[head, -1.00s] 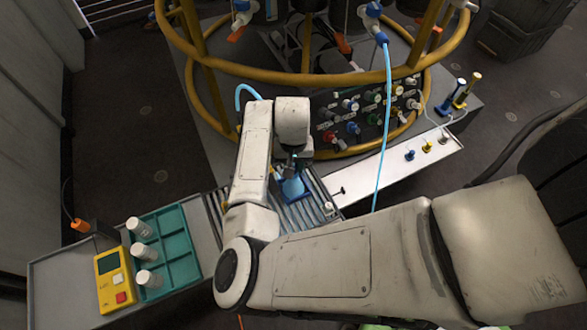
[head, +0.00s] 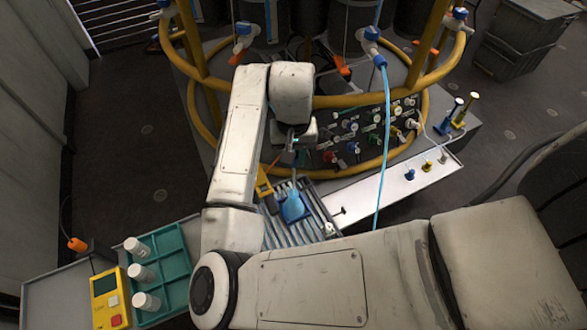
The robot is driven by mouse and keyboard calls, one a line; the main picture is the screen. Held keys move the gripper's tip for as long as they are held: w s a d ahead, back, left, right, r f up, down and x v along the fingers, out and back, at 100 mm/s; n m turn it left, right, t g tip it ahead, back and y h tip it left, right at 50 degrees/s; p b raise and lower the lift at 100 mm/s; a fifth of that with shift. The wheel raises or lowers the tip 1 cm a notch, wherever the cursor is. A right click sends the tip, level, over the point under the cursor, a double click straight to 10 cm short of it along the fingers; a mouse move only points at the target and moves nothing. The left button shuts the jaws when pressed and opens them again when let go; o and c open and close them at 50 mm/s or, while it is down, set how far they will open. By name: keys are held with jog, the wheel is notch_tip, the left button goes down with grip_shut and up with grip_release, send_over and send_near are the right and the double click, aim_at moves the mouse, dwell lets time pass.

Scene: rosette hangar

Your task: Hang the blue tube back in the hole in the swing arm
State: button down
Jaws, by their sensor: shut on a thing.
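My gripper (head: 292,157) is shut, above the slatted tray behind my forearm. A small light blue piece shows at its jaws; I take it to be the blue tube (head: 296,140), mostly hidden by my arm. A yellow-orange bracket (head: 264,184), perhaps the swing arm, shows just left of and below my gripper; its hole cannot be made out. A light blue flask-like thing (head: 292,200) with a thin neck stands at a dark blue block below my gripper, apparently apart from it.
A light blue hose (head: 381,140) hangs from the yellow ring frame (head: 350,101) at the right. A panel of coloured knobs (head: 350,145) stands behind. A teal rack (head: 172,255) with white bottles and a yellow meter (head: 107,300) are at lower left.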

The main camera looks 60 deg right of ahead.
notch_tip(320, 180, up, 5)
jog(key=shift+f, duration=0.1)
notch_tip(320, 180, up, 12)
jog(key=p, duration=0.9)
jog(key=shift+p, duration=0.35)
dwell(1.2)
